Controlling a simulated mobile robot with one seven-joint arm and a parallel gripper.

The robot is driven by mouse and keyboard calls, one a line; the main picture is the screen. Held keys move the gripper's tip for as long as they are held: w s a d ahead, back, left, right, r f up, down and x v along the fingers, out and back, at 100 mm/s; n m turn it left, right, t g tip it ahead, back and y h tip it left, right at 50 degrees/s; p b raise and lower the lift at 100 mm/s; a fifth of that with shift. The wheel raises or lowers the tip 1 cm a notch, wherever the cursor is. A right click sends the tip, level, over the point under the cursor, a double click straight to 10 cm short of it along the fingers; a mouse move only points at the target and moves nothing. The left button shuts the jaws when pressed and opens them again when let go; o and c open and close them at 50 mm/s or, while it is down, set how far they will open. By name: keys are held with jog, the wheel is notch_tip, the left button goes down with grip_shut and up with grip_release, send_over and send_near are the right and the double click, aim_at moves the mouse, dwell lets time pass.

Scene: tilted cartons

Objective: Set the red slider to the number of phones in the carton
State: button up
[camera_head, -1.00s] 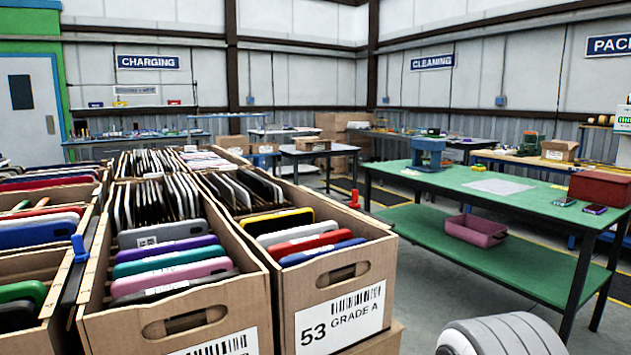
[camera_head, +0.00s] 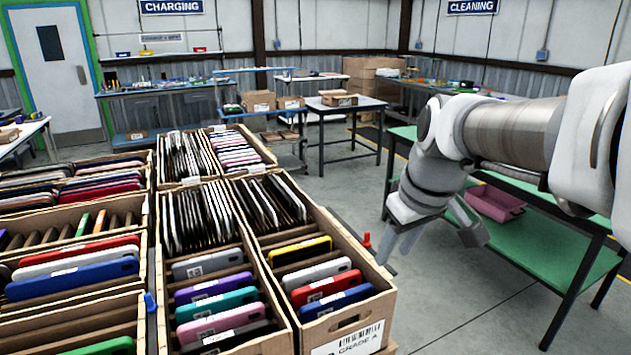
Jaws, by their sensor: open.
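The red slider (camera_head: 367,240) is a small upright peg at the right side of the right-hand carton (camera_head: 349,326). That carton's front label ends in "GRADE A"; its number is mostly cut off now. In its front part stand yellow, grey, red and blue phones (camera_head: 330,308). Behind them several dark phones (camera_head: 268,201) lean close together, partly covering one another. My gripper (camera_head: 430,250) is open and empty, to the right of the red slider and apart from it in the picture. Any scale beside the slider cannot be read.
A middle carton (camera_head: 281,340) with more phones adjoins on the left, with a blue slider (camera_head: 150,302) at its left side. More phone cartons stand further left. A green workbench (camera_head: 545,245) with a pink bin (camera_head: 494,203) on its shelf stands right. Bare floor lies between.

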jog(key=w+d+r+y+p, duration=0.1)
jog(key=w+d+r+p, duration=0.1)
jog(key=w+r+p, duration=0.7)
send_near(368, 233)
jog(key=x, duration=0.9)
jog(key=shift+r+p, duration=0.1)
jog(key=shift+p, duration=0.2)
jog(key=shift+c, duration=0.3)
grip_shut()
jog(key=shift+w, duration=0.1)
dwell(0.4)
